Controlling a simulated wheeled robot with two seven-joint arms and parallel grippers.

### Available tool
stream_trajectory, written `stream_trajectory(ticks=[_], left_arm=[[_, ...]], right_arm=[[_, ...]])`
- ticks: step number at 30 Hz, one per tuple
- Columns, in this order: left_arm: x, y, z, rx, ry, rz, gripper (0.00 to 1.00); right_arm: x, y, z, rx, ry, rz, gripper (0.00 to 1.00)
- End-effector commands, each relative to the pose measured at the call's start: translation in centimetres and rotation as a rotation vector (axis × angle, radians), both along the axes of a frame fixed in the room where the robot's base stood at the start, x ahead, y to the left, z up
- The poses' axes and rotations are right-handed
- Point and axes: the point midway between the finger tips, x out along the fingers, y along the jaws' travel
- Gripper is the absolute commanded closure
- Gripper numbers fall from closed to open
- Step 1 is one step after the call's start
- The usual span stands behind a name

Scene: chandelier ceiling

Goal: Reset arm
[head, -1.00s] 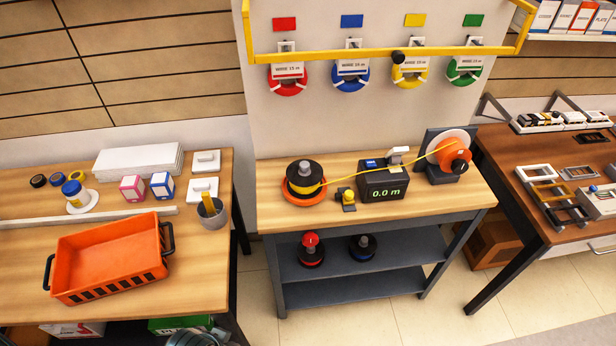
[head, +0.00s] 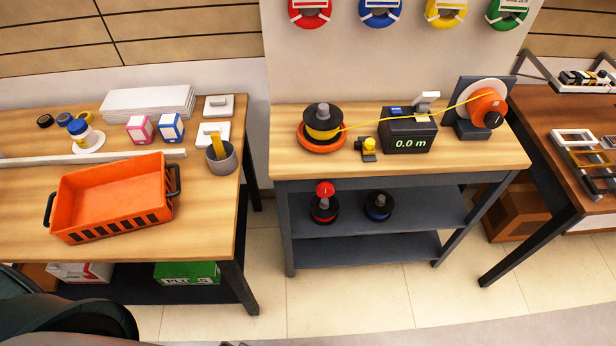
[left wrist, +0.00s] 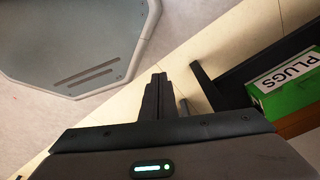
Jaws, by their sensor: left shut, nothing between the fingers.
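My left gripper (left wrist: 158,98) shows in the left wrist view. Its dark fingers are together with nothing between them, and it hangs above the tiled floor beside the lower shelf of a table. In the head view only a dark rounded part of my own body shows at the lower left corner, and the left fingers are not visible there. My right gripper and right arm are in neither view.
An orange crate (head: 113,197) stands on the left wooden table (head: 215,240). A green plugs box (head: 187,273) is on its lower shelf, also seen in the left wrist view (left wrist: 289,86). The middle bench (head: 300,170) carries a yellow wire spool (head: 322,124) and a meter (head: 408,132) reading 0.0 m.

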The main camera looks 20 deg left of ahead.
Motion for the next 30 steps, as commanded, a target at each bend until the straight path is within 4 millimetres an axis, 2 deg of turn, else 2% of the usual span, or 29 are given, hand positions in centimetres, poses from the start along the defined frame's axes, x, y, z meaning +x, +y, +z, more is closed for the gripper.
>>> stream_trajectory(ticks=[1, 6, 9, 12, 18, 30], left_arm=[[-1.6, 0.3, -2.8, 0.002, 0.016, -0.002, 1.00], [-6.2, 1.1, -8.4, 0.006, 0.041, -0.008, 1.00], [-8.7, 1.6, -10.6, 0.008, 0.054, -0.011, 1.00], [-10.6, 2.0, -12.0, 0.011, 0.061, -0.013, 1.00], [-12.2, 2.4, -12.9, 0.011, 0.066, -0.016, 1.00], [-12.2, 2.4, -12.9, 0.012, 0.067, -0.016, 1.00]], right_arm=[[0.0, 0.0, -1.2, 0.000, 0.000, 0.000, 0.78], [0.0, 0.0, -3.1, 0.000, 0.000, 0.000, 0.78], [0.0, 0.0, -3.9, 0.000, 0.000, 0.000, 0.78], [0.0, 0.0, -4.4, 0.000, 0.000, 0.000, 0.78], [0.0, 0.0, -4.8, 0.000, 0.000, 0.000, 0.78], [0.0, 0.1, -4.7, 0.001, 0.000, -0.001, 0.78]])
